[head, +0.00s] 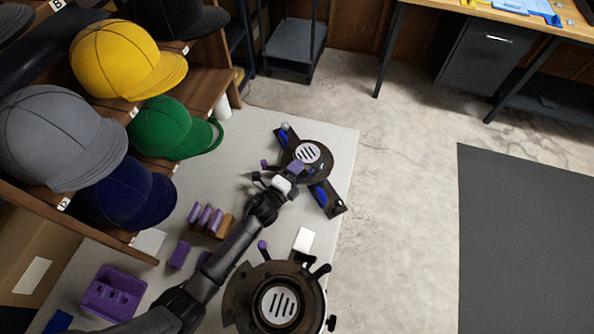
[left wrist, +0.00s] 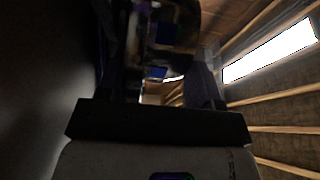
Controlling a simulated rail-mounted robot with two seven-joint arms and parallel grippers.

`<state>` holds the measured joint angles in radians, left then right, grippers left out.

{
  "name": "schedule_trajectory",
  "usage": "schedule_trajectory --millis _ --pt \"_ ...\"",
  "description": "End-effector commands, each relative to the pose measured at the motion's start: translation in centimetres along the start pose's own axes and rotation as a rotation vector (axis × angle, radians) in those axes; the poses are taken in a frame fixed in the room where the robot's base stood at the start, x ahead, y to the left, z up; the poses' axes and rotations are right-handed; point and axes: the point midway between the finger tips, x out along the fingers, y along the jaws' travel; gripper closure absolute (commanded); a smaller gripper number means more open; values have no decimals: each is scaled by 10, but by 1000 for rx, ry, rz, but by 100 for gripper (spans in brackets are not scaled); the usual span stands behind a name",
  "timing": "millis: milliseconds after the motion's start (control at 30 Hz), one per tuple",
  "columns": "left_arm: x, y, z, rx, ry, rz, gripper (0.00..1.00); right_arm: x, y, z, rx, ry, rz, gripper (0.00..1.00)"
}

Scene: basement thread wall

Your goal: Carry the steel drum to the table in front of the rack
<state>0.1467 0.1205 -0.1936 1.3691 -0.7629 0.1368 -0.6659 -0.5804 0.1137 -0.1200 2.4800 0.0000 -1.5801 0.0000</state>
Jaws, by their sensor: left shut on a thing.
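The steel drum, which I take to be the dark round piece with a pale slotted disc (head: 318,174) and blue pads on its arms, is at the far right corner of the pale table (head: 338,140) in the head view. My left gripper (head: 291,176) is shut on its near side, by a purple part. I cannot tell whether the drum touches the tabletop. In the left wrist view a dark piece with blue squares (left wrist: 165,33) fills the space ahead of the gripper; the fingertips are not clear. The cap rack (head: 195,75) stands along the table's left side. My right gripper is not in view.
A similar dark round piece with a slotted disc (head: 245,300) is at the table's near right. Purple blocks in a brown holder (head: 222,232) and a purple tray (head: 112,292) lie by the rack. A dark mat (head: 525,240) covers floor at right; open floor lies between.

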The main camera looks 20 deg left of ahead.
Motion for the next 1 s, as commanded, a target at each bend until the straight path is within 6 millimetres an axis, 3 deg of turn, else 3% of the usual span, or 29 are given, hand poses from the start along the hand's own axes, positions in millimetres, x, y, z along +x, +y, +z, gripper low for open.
schedule_trajectory --millis 100,133,367,667,1000 --pt "3 -7 0 2 4 -15 100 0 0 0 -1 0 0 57" --pt "0 1 0 0 0 1 39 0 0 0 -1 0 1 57" --pt "0 0 0 0 0 0 17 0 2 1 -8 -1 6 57" --pt "-2 0 0 0 0 1 15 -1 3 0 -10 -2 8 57" --pt "-48 -2 0 0 0 3 15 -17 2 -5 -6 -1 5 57"
